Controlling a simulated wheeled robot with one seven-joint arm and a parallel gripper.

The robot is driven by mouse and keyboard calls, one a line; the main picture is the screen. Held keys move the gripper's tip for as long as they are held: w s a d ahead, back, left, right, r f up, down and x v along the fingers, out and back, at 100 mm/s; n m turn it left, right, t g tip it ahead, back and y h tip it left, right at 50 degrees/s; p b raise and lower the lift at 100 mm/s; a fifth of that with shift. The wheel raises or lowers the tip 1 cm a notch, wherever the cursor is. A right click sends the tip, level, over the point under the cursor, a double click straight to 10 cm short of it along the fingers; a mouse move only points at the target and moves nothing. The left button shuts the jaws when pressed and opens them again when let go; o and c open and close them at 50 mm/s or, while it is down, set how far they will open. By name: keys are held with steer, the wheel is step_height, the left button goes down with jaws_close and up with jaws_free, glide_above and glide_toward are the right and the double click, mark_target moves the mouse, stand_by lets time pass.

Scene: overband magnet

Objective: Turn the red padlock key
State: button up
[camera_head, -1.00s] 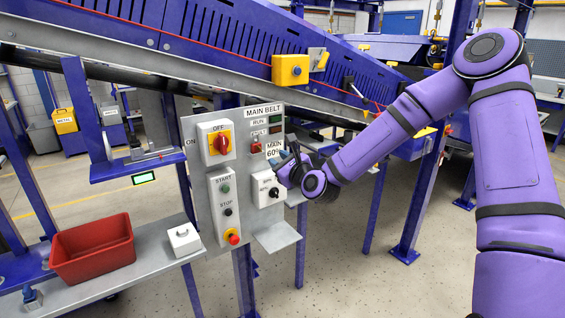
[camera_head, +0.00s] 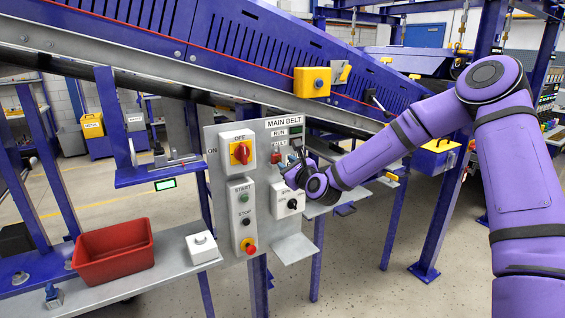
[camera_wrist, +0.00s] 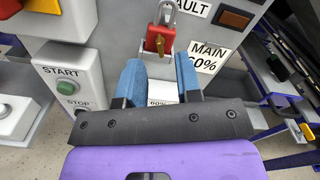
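The red padlock (camera_wrist: 157,38) hangs by its grey shackle on the front of the control panel, in the wrist view. A small brass key (camera_wrist: 159,44) shows at its face. My gripper (camera_wrist: 159,72) is open, with its two blue fingers apart and nothing between them. The fingertips are just below the padlock and to either side of it, apart from the key. In the head view the padlock (camera_head: 277,157) is a small red spot left of my gripper (camera_head: 299,158), whose fingers are hard to make out there.
The grey panel (camera_head: 222,170) carries a red and yellow OFF switch (camera_head: 240,153), START and STOP buttons and a selector box (camera_head: 288,202). A small shelf (camera_head: 294,249) juts out below. A red bin (camera_head: 113,252) and a white box (camera_head: 201,247) stand on the left bench.

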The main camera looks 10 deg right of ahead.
mark_target(280, 160)
steer(key=shift+x, duration=1.85)
steer(key=shift+c, duration=0.5)
jaws_close()
steer(key=shift+n, duration=0.4)
steer(key=n, duration=0.3)
steer(key=shift+a+n, duration=0.1)
steer(key=shift+n, duration=0.2)
steer(key=n, duration=0.4)
steer(key=shift+f+n, duration=0.1)
steer(key=shift+n, duration=0.2)
